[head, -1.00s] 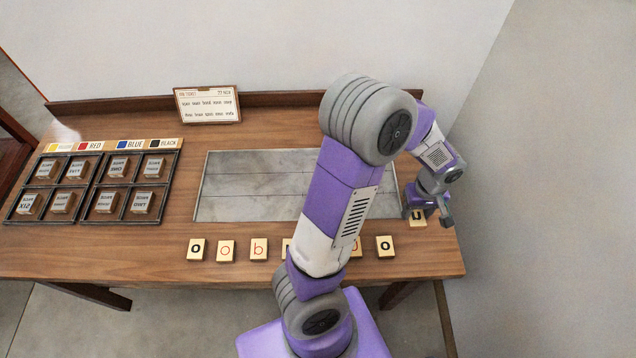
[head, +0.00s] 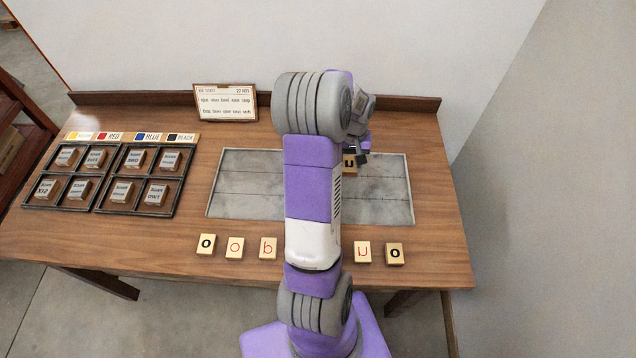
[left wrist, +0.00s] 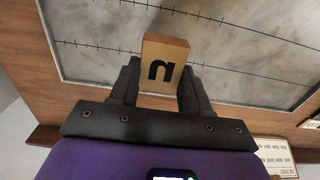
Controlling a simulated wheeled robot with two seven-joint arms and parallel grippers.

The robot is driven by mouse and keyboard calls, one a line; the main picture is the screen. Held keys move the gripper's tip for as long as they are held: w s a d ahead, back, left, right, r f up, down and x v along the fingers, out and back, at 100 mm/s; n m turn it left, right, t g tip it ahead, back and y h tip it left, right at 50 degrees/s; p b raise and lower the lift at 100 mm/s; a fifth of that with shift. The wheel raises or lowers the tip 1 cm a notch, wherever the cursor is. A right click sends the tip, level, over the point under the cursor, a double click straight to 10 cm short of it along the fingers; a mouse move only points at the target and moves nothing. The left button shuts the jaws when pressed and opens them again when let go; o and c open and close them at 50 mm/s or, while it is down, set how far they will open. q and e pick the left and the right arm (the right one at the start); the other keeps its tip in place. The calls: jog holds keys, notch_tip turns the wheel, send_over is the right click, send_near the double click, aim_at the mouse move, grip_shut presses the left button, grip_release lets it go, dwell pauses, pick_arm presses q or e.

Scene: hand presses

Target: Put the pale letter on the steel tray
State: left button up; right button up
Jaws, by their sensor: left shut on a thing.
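My left gripper (head: 357,156) is shut on a pale letter tile with a black "u" (head: 349,163), which shows between the fingers in the left wrist view (left wrist: 163,65). The grey steel tray (head: 390,190) is set in the table behind the row of tiles. It also fills much of the left wrist view (left wrist: 95,25). The held tile is over the tray's upper part; I cannot tell whether it touches the surface. My arm hides the middle of the tray. My right gripper is not in view.
A row of letter tiles lies in front of the tray, including a black "o" (head: 206,244), a red "b" (head: 268,248) and a red "u" (head: 363,252). Dark type cases (head: 125,205) stand at left. A ticket board (head: 226,103) stands at the back. The visible tray is clear.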

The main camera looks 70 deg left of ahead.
aim_at(346, 184)
pick_arm(q)
notch_tip(346, 184, down, 10)
jog(key=shift+a+r+b, duration=0.1)
jog(key=shift+r+b, duration=0.05)
jog(key=shift+b, duration=0.7)
jog(key=shift+f, duration=0.2)
jog(key=o, duration=1)
jog(key=shift+o, duration=0.2)
jog(key=shift+r, duration=0.2)
jog(key=shift+r, duration=0.35)
notch_tip(346, 184, up, 11)
jog(key=shift+r+p, duration=0.2)
jog(key=shift+p, duration=0.95)
